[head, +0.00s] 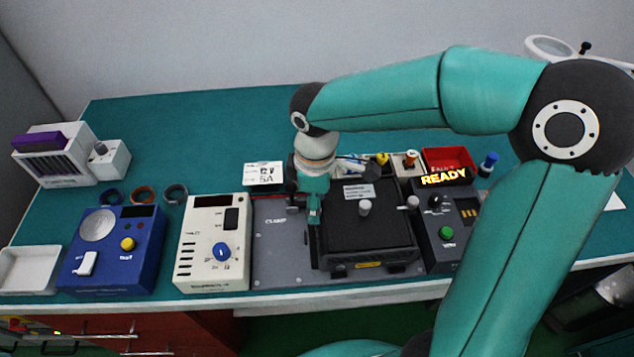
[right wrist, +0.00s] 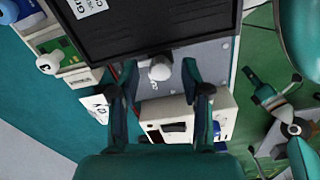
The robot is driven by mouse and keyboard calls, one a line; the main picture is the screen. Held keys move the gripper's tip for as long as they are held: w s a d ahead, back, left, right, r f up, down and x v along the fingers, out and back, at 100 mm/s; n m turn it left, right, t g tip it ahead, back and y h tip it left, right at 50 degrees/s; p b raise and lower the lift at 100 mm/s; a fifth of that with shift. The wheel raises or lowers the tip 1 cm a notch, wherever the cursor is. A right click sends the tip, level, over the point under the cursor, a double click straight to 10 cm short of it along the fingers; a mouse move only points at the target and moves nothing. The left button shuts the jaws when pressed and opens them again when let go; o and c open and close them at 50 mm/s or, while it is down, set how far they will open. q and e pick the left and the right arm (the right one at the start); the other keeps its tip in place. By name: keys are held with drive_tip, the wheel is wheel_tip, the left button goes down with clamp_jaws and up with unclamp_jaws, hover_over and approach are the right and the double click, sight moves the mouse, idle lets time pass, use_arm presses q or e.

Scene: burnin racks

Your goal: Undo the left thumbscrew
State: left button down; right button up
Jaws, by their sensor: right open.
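The black lidded fixture (head: 372,238) sits on a grey plate (head: 275,262) at the bench's front. The left thumbscrew, a pale round knob (right wrist: 160,68), shows in the right wrist view at the fixture's left edge. In the head view my right gripper hides it. My right gripper (head: 313,212) points down at that edge. In the right wrist view the fingers of this gripper (right wrist: 158,88) stand apart, one on each side of the knob, with visible gaps. Another pale knob (head: 412,202) is at the fixture's right edge. My left gripper is not seen.
A cream power unit (head: 212,256) and a blue tester (head: 112,262) stand left of the plate. A grey control box (head: 446,232) with a lit READY sign (head: 445,178) is close on the right. A white card (head: 263,174) stands behind.

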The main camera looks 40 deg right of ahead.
wheel_tip(320, 180, up, 11)
idle(0.4)
drive_tip(key=shift+s, duration=0.1)
idle(0.3)
